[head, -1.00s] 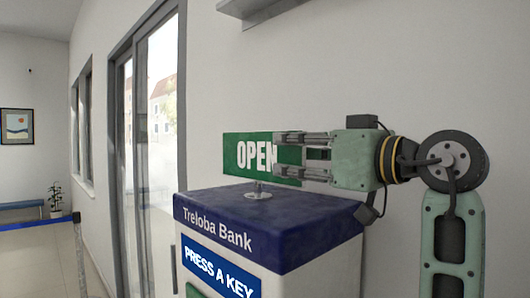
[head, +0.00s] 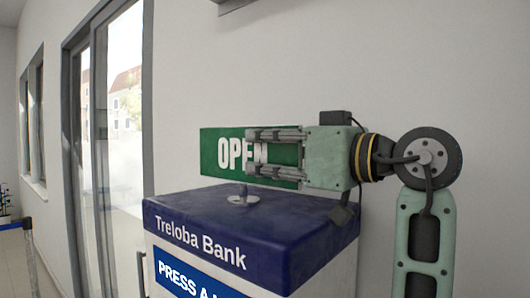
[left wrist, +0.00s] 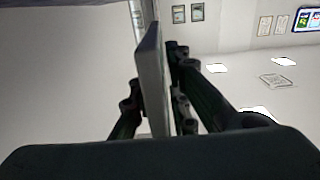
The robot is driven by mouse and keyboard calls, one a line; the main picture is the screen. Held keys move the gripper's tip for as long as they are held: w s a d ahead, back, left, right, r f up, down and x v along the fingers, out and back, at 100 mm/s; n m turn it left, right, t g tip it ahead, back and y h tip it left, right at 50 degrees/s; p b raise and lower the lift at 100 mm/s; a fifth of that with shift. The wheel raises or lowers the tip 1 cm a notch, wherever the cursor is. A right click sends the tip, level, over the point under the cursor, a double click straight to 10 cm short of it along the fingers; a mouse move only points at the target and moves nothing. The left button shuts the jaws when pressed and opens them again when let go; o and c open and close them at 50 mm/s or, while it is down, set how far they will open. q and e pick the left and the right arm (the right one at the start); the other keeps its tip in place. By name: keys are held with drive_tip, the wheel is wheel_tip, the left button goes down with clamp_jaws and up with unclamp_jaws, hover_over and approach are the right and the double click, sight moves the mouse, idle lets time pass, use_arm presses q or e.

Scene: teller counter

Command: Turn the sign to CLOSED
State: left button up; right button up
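The sign (head: 222,150) is a flat green board with white letters; "OPEN" faces me, its last letters partly covered by my gripper. My right gripper is not in view.
A stand (head: 300,235) marked "Treloba Bank" and "PRESS A KEY" is just below the sign and gripper, with a small metal fitting (head: 244,197) on top. A glass door (head: 120,120) is to the left. A grey ledge (head: 232,5) is above.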

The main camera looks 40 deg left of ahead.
use_arm(q)
clamp_jaws()
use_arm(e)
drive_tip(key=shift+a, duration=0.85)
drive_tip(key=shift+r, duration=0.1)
